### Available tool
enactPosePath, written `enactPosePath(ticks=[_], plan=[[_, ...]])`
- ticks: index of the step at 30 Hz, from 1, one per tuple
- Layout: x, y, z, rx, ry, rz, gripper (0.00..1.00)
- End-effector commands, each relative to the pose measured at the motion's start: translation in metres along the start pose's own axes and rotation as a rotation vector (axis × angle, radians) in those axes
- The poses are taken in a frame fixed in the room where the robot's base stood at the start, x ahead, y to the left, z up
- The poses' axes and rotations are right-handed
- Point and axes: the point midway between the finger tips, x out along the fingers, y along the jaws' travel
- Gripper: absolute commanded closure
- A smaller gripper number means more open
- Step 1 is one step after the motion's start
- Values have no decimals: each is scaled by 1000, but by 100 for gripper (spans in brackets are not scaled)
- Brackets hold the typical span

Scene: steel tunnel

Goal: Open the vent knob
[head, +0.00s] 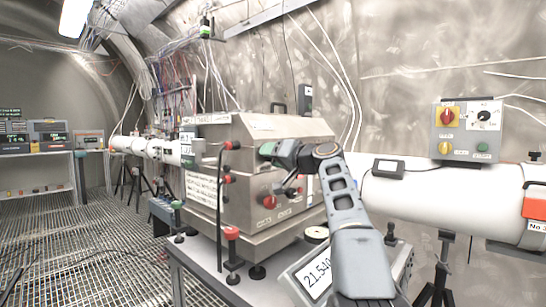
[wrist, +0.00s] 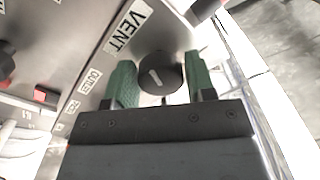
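The vent knob (wrist: 160,74) is a round black knob with a white pointer mark. It sits on a steel panel beside the "VENT" label (wrist: 124,28) in the wrist view. The pointer leans up and to the left in that view. My gripper (wrist: 160,80) has its two green fingers on either side of the knob, with the knob between them. Whether the fingers press on it is hard to tell. In the head view my gripper (head: 268,150) is at the front of the steel cabinet (head: 265,128), and the vent knob is hidden there.
A white pipe (head: 440,195) with a control box (head: 467,130) runs to the right. Grated floor (head: 90,230) is open at left.

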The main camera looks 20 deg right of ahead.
Motion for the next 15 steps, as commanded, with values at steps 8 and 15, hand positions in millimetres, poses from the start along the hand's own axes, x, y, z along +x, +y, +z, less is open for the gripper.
enactPosePath(ticks=[8,15], plan=[[0,0,0,1,0,0,31],[-5,0,0,1,2,0,31]])
